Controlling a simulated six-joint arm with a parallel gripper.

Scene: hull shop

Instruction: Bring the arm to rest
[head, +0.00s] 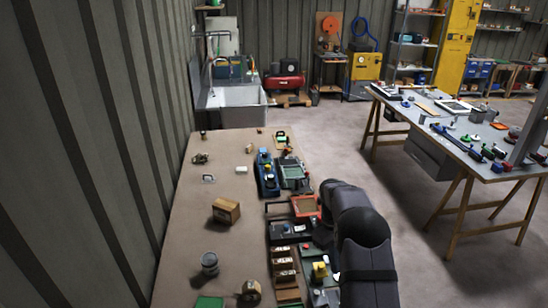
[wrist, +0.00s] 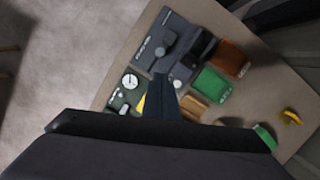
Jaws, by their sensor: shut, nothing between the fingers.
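My gripper (wrist: 163,78) shows in the wrist view as a dark narrow wedge, its fingers together and empty. It is above the edge of a brown bench (head: 215,155) that carries several small items. In the head view my dark arm reaches down over the right edge of that bench, and the gripper itself is mostly hidden behind it. In the wrist view, a dark panel (wrist: 172,40) with a round knob lies beyond the fingertips. A green box (wrist: 210,84) and a brown box (wrist: 232,58) lie to the right.
A red tray (head: 304,207), a blue tool holder (head: 267,174) and a wooden block (head: 226,211) sit on the bench. A sink (head: 237,97) stands at its far end. A trestle table (head: 440,130) with tools stands right. Open floor (head: 345,155) lies between.

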